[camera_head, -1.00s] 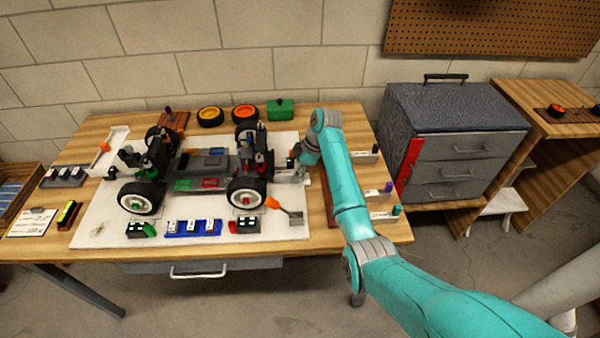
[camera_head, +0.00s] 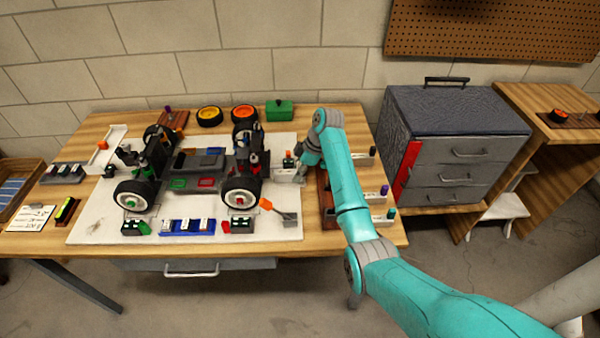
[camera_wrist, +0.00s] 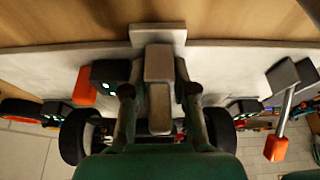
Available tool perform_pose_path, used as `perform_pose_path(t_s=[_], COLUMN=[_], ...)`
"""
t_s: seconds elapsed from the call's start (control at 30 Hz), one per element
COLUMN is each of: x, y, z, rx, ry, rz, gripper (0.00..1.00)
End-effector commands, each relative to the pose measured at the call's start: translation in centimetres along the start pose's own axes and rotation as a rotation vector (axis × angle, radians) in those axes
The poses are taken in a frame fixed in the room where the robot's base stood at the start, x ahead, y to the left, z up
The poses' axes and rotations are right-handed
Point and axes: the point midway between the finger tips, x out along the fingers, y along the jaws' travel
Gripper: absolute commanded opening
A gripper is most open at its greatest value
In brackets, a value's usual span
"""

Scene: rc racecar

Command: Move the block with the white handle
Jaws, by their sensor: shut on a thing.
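My gripper (camera_head: 290,172) is low over the right end of the white board, just right of the toy car's right wheels. In the wrist view my gripper (camera_wrist: 160,90) has its two dark fingers on either side of a pale grey-beige block (camera_wrist: 158,64) and is shut on it. A flat pale piece (camera_wrist: 158,29) lies behind the block at the board's edge; I cannot tell whether it is joined to it. In the head view my arm and gripper hide most of the held block, and no white handle is clear.
The toy car (camera_head: 195,165) stands on the white board (camera_head: 95,228). An orange-handled tool (camera_head: 285,216) lies in front of my gripper. A brown rack (camera_head: 327,205) with several pale pieces is at the right, partly behind my arm. A grey drawer cabinet (camera_head: 455,150) stands beyond.

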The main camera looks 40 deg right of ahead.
Motion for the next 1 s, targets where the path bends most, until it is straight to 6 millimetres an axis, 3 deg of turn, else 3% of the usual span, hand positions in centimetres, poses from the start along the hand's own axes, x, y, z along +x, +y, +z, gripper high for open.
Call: perform_pose_path(t_s=[0.03,0.37,0.4,0.5,1.0], x=[0.35,0.42,0.42,0.42,-0.09], y=[-0.21,-0.21,-0.21,-0.20,-0.16], z=[1.89,1.74,1.75,1.75,1.69], rx=[0.030,0.030,0.030,0.030,0.029], ry=[-0.005,-0.005,-0.005,-0.005,-0.005], rz=[-0.007,-0.007,-0.007,-0.007,-0.005], gripper=[0.00,0.00,0.36,0.56,0.56])
